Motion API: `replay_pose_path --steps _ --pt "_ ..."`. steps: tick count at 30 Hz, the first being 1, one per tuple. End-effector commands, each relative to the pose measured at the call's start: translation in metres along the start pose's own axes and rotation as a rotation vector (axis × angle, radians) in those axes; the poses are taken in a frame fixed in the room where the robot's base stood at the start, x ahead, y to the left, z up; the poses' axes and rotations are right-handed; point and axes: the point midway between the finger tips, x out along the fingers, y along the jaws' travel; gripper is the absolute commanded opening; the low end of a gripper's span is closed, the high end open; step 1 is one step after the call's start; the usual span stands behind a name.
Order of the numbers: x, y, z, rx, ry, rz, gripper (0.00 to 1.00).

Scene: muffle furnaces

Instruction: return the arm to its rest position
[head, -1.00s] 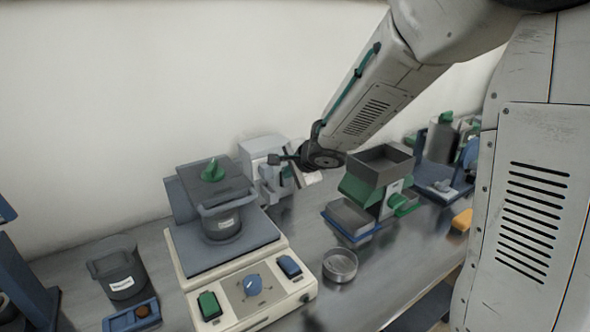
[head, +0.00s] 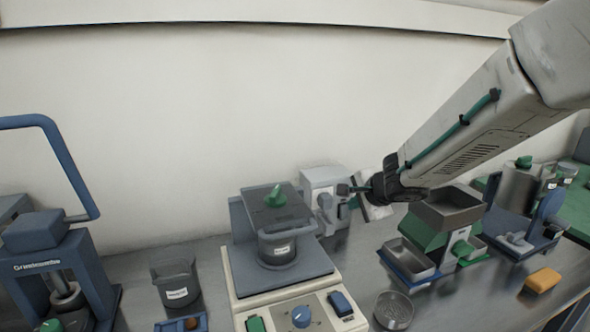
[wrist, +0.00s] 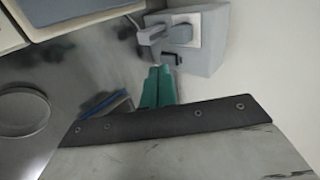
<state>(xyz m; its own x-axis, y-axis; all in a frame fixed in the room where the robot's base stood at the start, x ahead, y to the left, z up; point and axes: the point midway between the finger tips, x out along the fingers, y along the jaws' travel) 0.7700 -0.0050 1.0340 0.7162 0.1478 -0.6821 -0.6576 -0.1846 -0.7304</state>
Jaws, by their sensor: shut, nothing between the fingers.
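My arm reaches in from the upper right in the head view. My gripper (head: 350,190) is at its end, above the back of the bench, in front of a small white-grey device (head: 325,183). In the wrist view my gripper's green fingers (wrist: 158,86) are together with nothing between them. The same device shows just beyond them in the wrist view (wrist: 205,45); whether the fingertips touch it I cannot tell.
A green-and-grey hopper device (head: 440,225) stands under my forearm. A round dish (head: 393,310), a dark cup (head: 175,285), a blue press (head: 50,250) and a yellow block (head: 542,280) are around.

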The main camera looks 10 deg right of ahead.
Motion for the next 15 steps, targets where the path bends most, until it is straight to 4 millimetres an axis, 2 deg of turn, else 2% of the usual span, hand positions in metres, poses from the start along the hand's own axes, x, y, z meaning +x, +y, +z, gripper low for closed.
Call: replay_pose_path --steps 4,8,11,15 --pt "-0.001 0.006 -0.015 -0.205 0.073 0.032 0.0" --pt "-0.008 0.025 -0.042 -0.434 0.189 0.139 0.0" --pt "-0.028 0.039 -0.06 -0.595 0.26 0.252 0.0" --pt "-0.067 0.064 -0.076 -0.79 0.291 0.446 0.0"
